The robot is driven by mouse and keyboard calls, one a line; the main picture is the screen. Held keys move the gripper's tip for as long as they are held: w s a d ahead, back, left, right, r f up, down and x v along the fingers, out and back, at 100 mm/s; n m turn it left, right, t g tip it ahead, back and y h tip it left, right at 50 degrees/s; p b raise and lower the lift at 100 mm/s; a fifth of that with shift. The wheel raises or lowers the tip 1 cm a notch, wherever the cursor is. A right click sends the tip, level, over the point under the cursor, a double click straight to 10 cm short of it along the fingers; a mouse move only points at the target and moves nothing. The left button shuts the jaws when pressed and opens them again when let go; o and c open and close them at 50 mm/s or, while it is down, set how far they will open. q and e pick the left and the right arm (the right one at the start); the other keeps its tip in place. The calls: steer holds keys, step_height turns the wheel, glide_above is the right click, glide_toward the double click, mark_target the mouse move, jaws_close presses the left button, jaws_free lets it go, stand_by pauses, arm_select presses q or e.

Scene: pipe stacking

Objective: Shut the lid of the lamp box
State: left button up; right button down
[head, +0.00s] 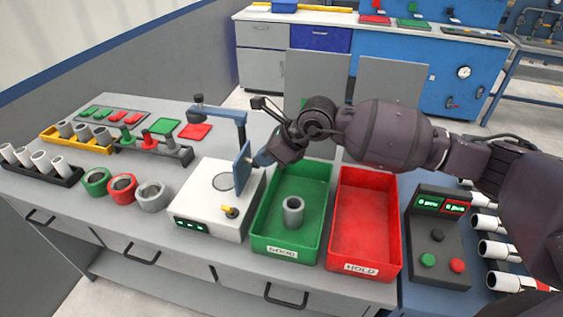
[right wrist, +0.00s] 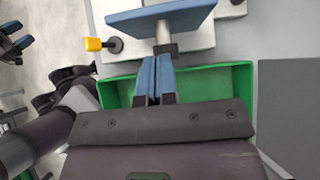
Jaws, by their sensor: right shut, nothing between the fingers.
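The lamp box (head: 207,205) is a white box with a yellow knob and a green display on its front. Its blue lid (head: 242,165) stands up, open, on the box's right side. My right gripper (head: 262,159) is shut and empty just right of the lid. In the right wrist view its blue fingertips (right wrist: 155,62) are close to a grey stub on the lid (right wrist: 160,17); I cannot tell if they touch. My left gripper (right wrist: 15,38) seems to show at the left edge of the right wrist view, small and cut off. It is not in the head view.
A green tray (head: 262,232) holding a grey pipe piece (head: 293,212) stands right of the box, with an empty red tray (head: 364,221) beyond. Rings, including a grey one (head: 152,196), lie left of the box. A blue post (head: 241,130) rises behind it.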

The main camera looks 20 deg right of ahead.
mark_target(243, 158)
steer(key=a+h, duration=0.1)
steer(key=w+a+r+g+h+p, duration=0.1)
steer(key=w+a+g+h, duration=0.1)
steer(key=shift+w+a+r, duration=0.15)
steer(key=shift+a+r, duration=0.1)
steer(key=shift+r, duration=0.15)
steer(key=w+a+f+g+h+b, duration=0.1)
steer(key=w+a, duration=0.1)
steer(key=w+a+f+g+h+b, duration=0.1)
steer(key=a, duration=0.2)
steer(key=w+a+f+h+b, duration=0.1)
steer(key=w+a+h+b, duration=0.1)
steer(key=a, duration=0.1)
steer(key=shift+w+a+f+g, duration=0.2)
steer(key=shift+w+f+g, duration=0.1)
steer(key=shift+w+g, duration=0.1)
steer(key=shift+w+a+f+b, duration=0.25)
steer(key=shift+a+f+b, duration=0.15)
steer(key=shift+f+b, duration=0.1)
steer(key=shift+w+a+f+b, duration=0.4)
steer(key=shift+a+f, duration=0.15)
steer(key=shift+f, duration=0.15)
arm_select(q)
steer(key=f, duration=0.3)
steer(key=shift+w+d+f, duration=0.1)
steer(key=shift+w+d, duration=0.2)
steer(key=shift+w, duration=0.05)
arm_select(e)
steer(key=shift+a+f, duration=0.1)
